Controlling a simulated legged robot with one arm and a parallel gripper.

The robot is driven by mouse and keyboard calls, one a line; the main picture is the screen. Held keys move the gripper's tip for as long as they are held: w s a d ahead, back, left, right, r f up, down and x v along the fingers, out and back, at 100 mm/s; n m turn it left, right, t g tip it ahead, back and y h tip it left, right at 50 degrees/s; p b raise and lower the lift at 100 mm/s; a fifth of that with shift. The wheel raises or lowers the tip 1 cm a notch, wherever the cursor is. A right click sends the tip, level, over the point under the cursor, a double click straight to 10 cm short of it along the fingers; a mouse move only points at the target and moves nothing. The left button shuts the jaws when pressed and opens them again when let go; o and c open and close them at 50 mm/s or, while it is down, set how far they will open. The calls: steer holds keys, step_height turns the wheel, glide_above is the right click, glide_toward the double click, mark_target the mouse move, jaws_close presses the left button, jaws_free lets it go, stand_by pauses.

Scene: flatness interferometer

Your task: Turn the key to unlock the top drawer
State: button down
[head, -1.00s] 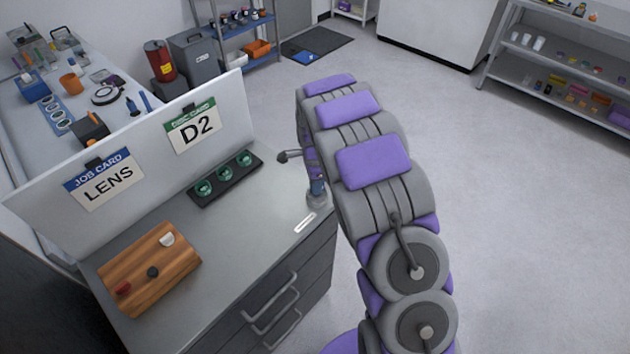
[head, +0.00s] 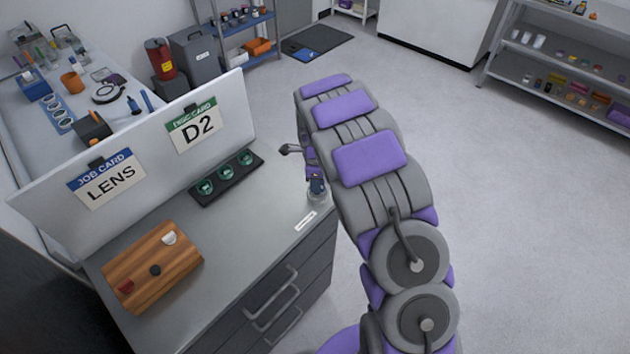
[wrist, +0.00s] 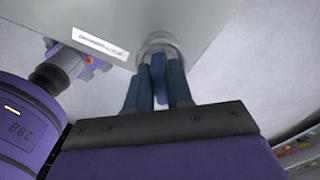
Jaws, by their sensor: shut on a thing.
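A blue key (wrist: 158,68) stands in a round metal lock (wrist: 158,45) at the corner of the grey cabinet top in the wrist view. My gripper (wrist: 157,88) is shut on the key, with one blue-grey finger on each side of it. In the head view my gripper (head: 316,185) is small and partly hidden by my arm, just above the lock (head: 318,198). The key cannot be made out there. The drawers are in the cabinet front, with the upper handle (head: 272,292) visible; the drawers look closed. How far the key is turned cannot be told.
A white label (head: 306,221) lies on the cabinet top near the lock. A black tray (head: 228,180) with green discs and a wooden board (head: 150,265) lie farther left. A white panel (head: 140,135) with two cards stands behind. Open floor lies to the right.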

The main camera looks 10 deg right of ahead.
steer(key=shift+w+m+p, duration=0.1)
steer(key=shift+m+p, duration=0.35)
steer(key=shift+m, duration=1.25)
steer(key=shift+d+m, duration=0.1)
steer(key=shift+m, duration=1.6)
steer(key=shift+w+m, duration=0.1)
steer(key=shift+m, duration=0.9)
steer(key=c, duration=1.5)
jaws_free()
steer(key=shift+m, duration=0.3)
steer(key=o, duration=0.6)
